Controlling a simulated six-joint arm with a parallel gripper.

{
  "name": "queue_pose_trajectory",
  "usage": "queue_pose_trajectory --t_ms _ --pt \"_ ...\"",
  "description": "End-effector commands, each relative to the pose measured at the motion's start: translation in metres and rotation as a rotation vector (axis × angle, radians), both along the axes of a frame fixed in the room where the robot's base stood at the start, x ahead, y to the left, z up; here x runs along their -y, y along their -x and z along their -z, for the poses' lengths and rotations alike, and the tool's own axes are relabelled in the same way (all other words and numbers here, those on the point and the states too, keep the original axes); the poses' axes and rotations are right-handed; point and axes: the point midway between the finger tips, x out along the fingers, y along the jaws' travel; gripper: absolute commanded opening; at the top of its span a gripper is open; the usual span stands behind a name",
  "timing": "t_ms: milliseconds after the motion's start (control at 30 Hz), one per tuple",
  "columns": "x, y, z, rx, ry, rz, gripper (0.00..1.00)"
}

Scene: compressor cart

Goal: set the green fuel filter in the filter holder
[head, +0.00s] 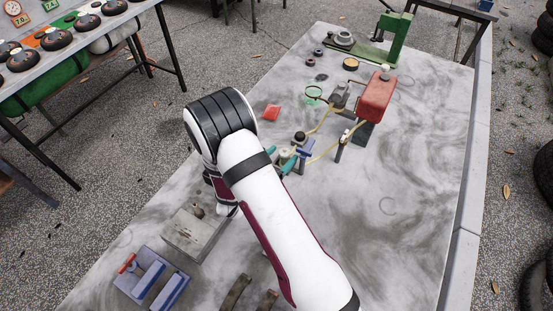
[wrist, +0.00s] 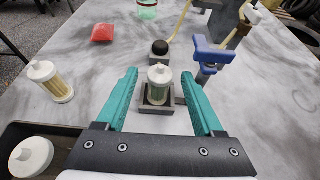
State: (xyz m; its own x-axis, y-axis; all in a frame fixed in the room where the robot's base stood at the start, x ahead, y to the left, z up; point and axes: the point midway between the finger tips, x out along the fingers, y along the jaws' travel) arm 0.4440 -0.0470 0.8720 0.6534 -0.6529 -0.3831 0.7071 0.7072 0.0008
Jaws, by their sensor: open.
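My gripper (wrist: 158,77) is open, its teal fingers on either side of a small filter (wrist: 159,84) with a white cap. That filter stands upright in a square grey holder (wrist: 145,106), and its body colour is hard to tell; I see a gap to each finger. In the head view my gripper (head: 283,162) is largely hidden by my arm. A second white-capped filter (wrist: 50,82) with a yellowish body stands to the left in the wrist view. A third (wrist: 31,156) is in a dark tray (wrist: 62,130) at lower left. No filter is clearly green.
A red tank (head: 376,97) with yellow hoses (head: 325,154) is farther back. A red packet (head: 272,112) lies left. The table's right side is clear.

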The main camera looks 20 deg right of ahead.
Motion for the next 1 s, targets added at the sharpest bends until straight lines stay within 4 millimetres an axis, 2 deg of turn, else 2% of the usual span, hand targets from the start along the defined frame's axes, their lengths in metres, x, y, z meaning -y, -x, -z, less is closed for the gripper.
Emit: queue_pose_trajectory --t_ms 167,433,567,633,667,733,767,800,833,900,967,1000 --pt "-0.023 0.021 -0.013 0.001 -0.001 -0.006 0.69" --pt "-0.068 0.066 -0.039 0.001 0.0 -0.005 0.69" --pt "-0.076 0.077 -0.046 0.005 -0.004 0.006 0.69" --pt "-0.064 0.083 -0.059 0.039 -0.04 0.092 0.69" --pt "-0.052 0.089 -0.07 0.073 -0.073 0.172 0.69" --pt "-0.013 0.118 -0.101 0.192 -0.199 0.463 0.69" --pt "0.004 0.139 -0.114 0.255 -0.27 0.623 0.69" --pt "0.022 0.171 -0.128 0.347 -0.376 0.856 0.69" --pt "0.03 0.197 -0.136 0.415 -0.459 1.036 0.69" --pt "0.027 0.253 -0.146 0.566 -0.662 1.449 0.69" --pt "0.006 0.288 -0.15 0.669 -0.839 1.776 0.69" --pt "-0.012 0.302 -0.153 0.719 -0.951 1.965 0.69"
